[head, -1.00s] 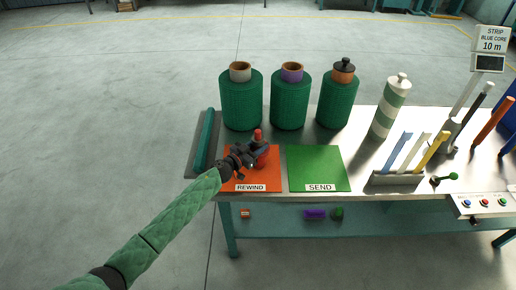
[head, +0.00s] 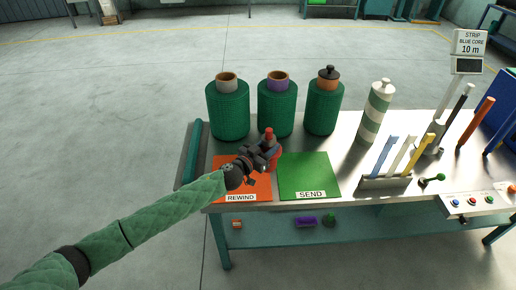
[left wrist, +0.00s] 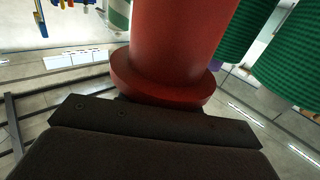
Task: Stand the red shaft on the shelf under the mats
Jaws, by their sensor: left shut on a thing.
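My left gripper (head: 262,155) is shut on the red shaft (head: 269,136), which stands roughly upright over the right side of the orange REWIND mat (head: 228,188). Its lower part is partly hidden by the gripper, so I cannot tell whether it touches the table. In the left wrist view the red shaft (left wrist: 178,45) shows large, with a wide collar at the jaws. The green SEND mat (head: 310,174) lies just right of it. The teal shelf (head: 270,228) runs below the tabletop under the mats. My right gripper is not in view.
The shelf holds a small orange item (head: 237,224), a purple one (head: 305,221) and a green one (head: 330,220). Green rolls (head: 228,110) stand behind the mats. A rack of coloured strips (head: 385,182) stands to the right. The shelf's front looks open.

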